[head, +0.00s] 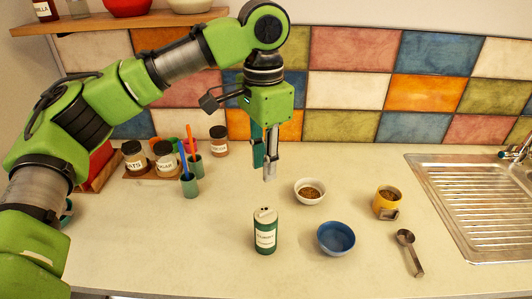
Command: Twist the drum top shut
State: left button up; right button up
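The drum is a small dark green and white canister (265,238) standing upright on the counter, with a label on its front. Its pale top (265,214) has small dark marks that look like openings; how far it is turned I cannot tell. My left gripper (265,173) hangs pointing down, above and slightly behind the drum, apart from it. Its two fingers show apart, one teal and one grey, with nothing between them. My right gripper is not in view.
A white bowl (310,184), a blue bowl (336,246), a yellow cup (386,204) and a metal scoop (407,241) lie right of the drum. Green cups (190,187) and jars (133,165) stand at left. The sink (480,205) is far right. The front counter is clear.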

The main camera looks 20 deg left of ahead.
aim_at(263, 213)
pick_arm(q)
notch_tip(263, 213, down, 13)
jog(key=shift+a+f+p, duration=0.1)
jog(key=shift+p, duration=1.05)
grip_shut()
